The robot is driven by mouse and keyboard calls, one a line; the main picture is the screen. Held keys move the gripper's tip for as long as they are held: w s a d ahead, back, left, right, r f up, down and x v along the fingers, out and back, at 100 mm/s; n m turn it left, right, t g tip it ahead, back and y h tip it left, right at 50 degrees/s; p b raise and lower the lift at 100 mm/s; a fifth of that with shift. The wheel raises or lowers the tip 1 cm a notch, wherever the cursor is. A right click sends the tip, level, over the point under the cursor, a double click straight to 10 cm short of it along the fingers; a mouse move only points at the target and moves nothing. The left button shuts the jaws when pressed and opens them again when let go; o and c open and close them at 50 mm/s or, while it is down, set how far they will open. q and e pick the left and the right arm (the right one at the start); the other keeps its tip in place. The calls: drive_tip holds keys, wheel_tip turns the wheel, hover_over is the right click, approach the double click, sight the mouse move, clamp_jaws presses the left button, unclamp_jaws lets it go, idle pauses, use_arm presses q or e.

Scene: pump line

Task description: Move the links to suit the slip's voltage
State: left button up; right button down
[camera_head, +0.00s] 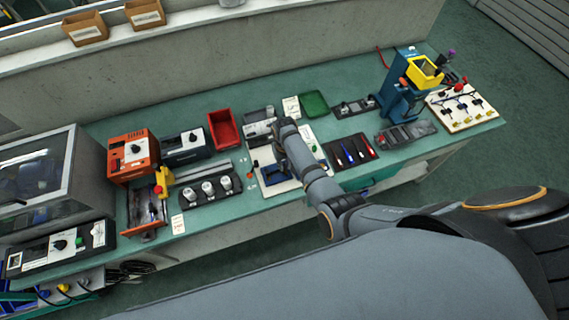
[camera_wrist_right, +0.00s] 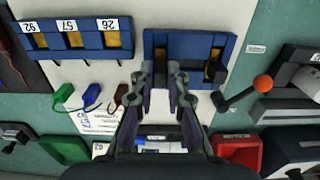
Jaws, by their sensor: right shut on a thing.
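My right gripper (camera_wrist_right: 163,76) points down at a white board (camera_wrist_right: 120,75). Its fingers stand a little apart at a blue terminal block (camera_wrist_right: 228,47) with brass-coloured parts. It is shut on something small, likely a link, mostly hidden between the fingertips. A second blue block (camera_wrist_right: 68,38) has tabs marked 92, 57 and 26, upside down. Green (camera_wrist_right: 64,93), blue (camera_wrist_right: 92,92) and brown pieces lie by a printed paper (camera_wrist_right: 97,124), too small to read. In the head view my right arm covers part of the board (camera_head: 254,155). My left gripper is not in view.
A lever with an orange ball (camera_wrist_right: 263,82) stands close beside the blue block. A red bin (camera_head: 222,131) and a green tray (camera_head: 314,104) lie behind the board.

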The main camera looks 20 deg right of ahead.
drive_tip(key=shift+f, duration=0.4)
idle(0.6)
drive_tip(key=c, duration=1.3)
unclamp_jaws()
drive_tip(key=shift+o, duration=1)
drive_tip(key=shift+r, duration=0.15)
wheel_tip(320, 180, up, 3)
drive_tip(key=p, duration=0.3)
drive_tip(key=shift+b, duration=0.3)
drive_tip(key=shift+r, duration=2.15)
